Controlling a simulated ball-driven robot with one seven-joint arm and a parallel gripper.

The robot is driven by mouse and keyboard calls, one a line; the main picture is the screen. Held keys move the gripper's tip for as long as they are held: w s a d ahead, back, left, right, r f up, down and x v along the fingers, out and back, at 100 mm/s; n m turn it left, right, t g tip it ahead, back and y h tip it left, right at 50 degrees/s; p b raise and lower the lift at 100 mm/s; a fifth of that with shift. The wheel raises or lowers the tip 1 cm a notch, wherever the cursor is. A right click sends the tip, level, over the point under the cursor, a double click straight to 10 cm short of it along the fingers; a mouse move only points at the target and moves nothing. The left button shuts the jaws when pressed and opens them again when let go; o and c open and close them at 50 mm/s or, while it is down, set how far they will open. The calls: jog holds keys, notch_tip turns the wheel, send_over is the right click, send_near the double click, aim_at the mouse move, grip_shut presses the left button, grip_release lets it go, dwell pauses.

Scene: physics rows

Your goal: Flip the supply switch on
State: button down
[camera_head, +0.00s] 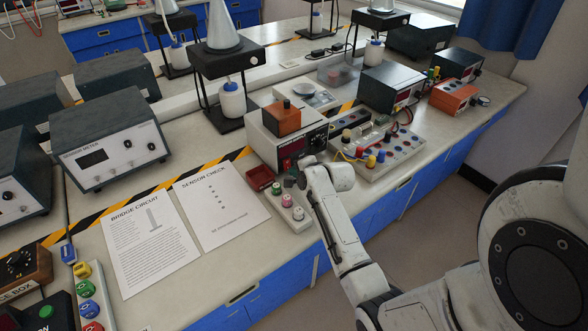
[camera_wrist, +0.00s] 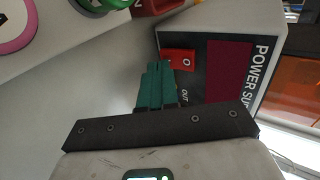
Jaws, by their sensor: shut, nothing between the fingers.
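The power supply (camera_head: 264,146) is a pale box with a dark front panel on the bench, and its panel fills the right of the wrist view (camera_wrist: 272,58). The red rocker switch (camera_wrist: 182,58) is on that panel, beside a dark red display, with an "O" mark showing. My gripper (camera_wrist: 158,68) has its teal fingers together and empty, with the tips at the left edge of the switch. They partly cover it, and I cannot tell whether they touch.
An orange box (camera_head: 283,118) sits on the supply. A red tray (camera_head: 259,178) and a strip with coloured knobs (camera_head: 288,205) lie in front and to the left. A terminal board with wires (camera_head: 385,150) stands to the right. Printed sheets (camera_head: 220,208) lie flat further left.

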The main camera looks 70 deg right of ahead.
jog(key=shift+w+d+f, duration=0.1)
jog(key=shift+w+d, duration=0.15)
jog(key=shift+w, duration=0.15)
jog(key=shift+w+f+b, duration=0.15)
jog(key=shift+b, duration=0.25)
jog(key=shift+r+p, duration=0.3)
jog(key=shift+r+p, duration=0.7)
jog(key=shift+p, duration=0.05)
